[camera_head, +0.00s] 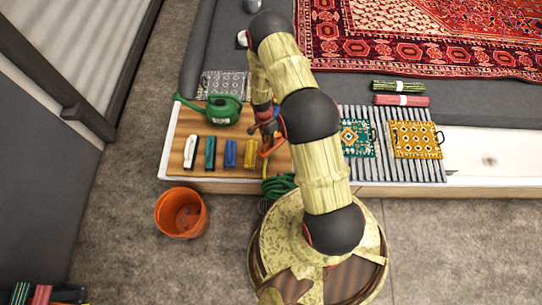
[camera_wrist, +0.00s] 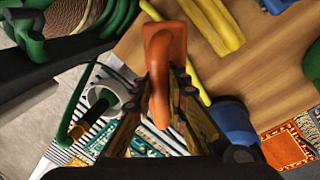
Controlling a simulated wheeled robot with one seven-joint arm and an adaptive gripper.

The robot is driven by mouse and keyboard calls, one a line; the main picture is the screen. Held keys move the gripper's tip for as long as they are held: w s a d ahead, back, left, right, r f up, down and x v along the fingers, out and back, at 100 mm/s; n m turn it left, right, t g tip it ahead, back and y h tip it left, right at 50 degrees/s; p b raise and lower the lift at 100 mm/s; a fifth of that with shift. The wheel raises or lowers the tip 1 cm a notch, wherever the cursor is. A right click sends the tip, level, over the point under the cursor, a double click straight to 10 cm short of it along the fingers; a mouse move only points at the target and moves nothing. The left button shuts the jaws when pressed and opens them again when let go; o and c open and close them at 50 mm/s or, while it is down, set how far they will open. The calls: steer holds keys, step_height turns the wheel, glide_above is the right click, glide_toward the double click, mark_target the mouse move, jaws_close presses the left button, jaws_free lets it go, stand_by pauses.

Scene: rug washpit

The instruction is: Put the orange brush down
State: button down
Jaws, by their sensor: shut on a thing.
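The orange brush (camera_wrist: 165,50) is between the fingers of my gripper (camera_wrist: 162,85) in the wrist view, and the gripper is shut on it. In the head view my gripper (camera_head: 266,130) is over the right part of the wooden board (camera_head: 180,130), and a bit of orange shows beside it. My arm hides most of the brush there. I cannot tell whether the brush touches the board. A yellow brush (camera_head: 250,153) lies on the board just left of the gripper, and it also shows in the wrist view (camera_wrist: 212,22).
White (camera_head: 190,152), green (camera_head: 210,153) and blue (camera_head: 230,153) brushes lie in a row on the board. A green watering can (camera_head: 223,109) stands behind them. A green hose (camera_head: 278,187) lies at the front edge. An orange bucket (camera_head: 181,212) stands on the floor. A ribbed mat (camera_head: 365,170) holds rug samples.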

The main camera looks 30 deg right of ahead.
step_height(320, 180, down, 10)
steer(key=b, duration=0.3)
steer(key=shift+r, duration=0.1)
steer(key=c, duration=2.3)
jaws_free()
steer(key=shift+s+f+b, duration=0.1)
steer(key=shift+f+b, duration=0.1)
steer(key=shift+b, duration=0.1)
steer(key=o, duration=0.4)
steer(key=shift+o, duration=0.7)
steer(key=shift+r, duration=0.15)
